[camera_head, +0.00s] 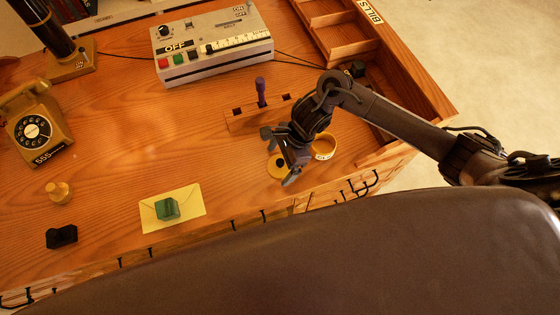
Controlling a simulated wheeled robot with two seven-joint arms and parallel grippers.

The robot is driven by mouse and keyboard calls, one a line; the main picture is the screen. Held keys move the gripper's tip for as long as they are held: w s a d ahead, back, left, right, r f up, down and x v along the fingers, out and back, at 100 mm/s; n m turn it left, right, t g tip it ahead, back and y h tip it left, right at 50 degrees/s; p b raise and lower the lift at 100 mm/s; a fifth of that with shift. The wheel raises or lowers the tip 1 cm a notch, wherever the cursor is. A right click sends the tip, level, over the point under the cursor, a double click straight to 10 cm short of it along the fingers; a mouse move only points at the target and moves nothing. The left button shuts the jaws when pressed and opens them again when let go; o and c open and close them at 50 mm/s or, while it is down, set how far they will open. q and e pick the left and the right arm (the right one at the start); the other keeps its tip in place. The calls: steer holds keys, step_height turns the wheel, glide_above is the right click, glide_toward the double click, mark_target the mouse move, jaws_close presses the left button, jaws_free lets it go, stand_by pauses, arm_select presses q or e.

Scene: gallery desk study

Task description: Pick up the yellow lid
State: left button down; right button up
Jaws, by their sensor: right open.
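The yellow lid (275,170) is a small round disc with a dark knob, lying on the wooden desk. Part of it is hidden by my right gripper (279,158). That gripper is open, with its fingers over and around the lid's right side; I cannot tell whether they touch it. A yellow round open container (324,147) stands just right of the gripper, partly behind my arm. My left gripper is not in view.
A wooden holder (240,122) with a purple-handled tool stands behind the gripper. A wooden divided tray (345,48) borders the right. A grey control box (212,48), a phone (22,108) and an envelope (188,219) with a green block lie around.

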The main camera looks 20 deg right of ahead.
steer(key=shift+a+f, duration=0.1)
steer(key=shift+f, duration=0.05)
steer(key=c, duration=0.7)
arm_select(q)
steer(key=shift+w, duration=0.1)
arm_select(e)
steer(key=c, duration=0.4)
steer(key=shift+o, duration=0.2)
